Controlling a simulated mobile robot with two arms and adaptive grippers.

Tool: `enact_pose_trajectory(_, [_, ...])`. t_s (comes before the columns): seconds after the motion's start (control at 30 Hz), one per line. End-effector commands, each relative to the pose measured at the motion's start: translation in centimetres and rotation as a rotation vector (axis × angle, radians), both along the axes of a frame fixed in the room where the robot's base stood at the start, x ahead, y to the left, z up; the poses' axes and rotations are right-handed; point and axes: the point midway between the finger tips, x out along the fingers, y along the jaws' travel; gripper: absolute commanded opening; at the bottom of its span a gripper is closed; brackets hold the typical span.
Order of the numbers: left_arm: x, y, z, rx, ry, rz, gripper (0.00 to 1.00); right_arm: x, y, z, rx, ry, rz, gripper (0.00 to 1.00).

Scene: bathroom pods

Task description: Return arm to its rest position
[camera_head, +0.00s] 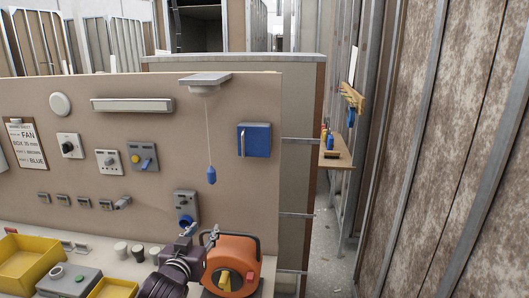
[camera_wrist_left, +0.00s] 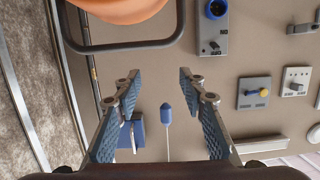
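My left gripper (camera_head: 202,234) is low in the middle of the head view, in front of the beige panel (camera_head: 225,120) and beside the orange reel (camera_head: 233,258). The left wrist view sees the scene upside down. There the gripper (camera_wrist_left: 158,79) has its two blue-padded fingers spread wide, with nothing between the tips but the panel behind. The blue cord pull (camera_wrist_left: 166,113) shows between the fingers, farther back, and hangs free in the head view (camera_head: 211,175). My right gripper is in neither view.
The reel's dark frame (camera_wrist_left: 120,48) is close to the left fingers. A grey socket with a blue port (camera_head: 187,207) is on the panel behind the gripper. Yellow bins (camera_head: 30,262), a grey box (camera_head: 68,283) and several cups crowd the bench at left. A floor passage (camera_head: 325,250) is open at right.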

Motion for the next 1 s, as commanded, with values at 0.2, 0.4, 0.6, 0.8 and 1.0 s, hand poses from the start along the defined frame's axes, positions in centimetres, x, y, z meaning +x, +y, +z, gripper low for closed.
enact_pose_trajectory(0.2, [-11.6, -0.9, -12.1, 0.036, 0.347, 0.000, 0.38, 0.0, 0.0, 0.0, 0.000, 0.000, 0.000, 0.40])
enact_pose_trajectory(0.4, [-23.5, -1.3, -19.0, 0.071, 0.646, -0.028, 0.38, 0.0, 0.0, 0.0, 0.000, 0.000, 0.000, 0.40])
enact_pose_trajectory(0.6, [-32.3, -1.5, -21.7, 0.093, 0.847, -0.064, 0.38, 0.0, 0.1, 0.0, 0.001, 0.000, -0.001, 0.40])
enact_pose_trajectory(0.8, [-39.3, -1.6, -22.7, 0.105, 1.001, -0.099, 0.38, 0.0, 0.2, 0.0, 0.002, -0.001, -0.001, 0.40])
enact_pose_trajectory(1.0, [-40.6, -1.8, -26.4, 0.112, 1.062, -0.114, 0.38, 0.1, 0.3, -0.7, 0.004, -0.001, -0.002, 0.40])
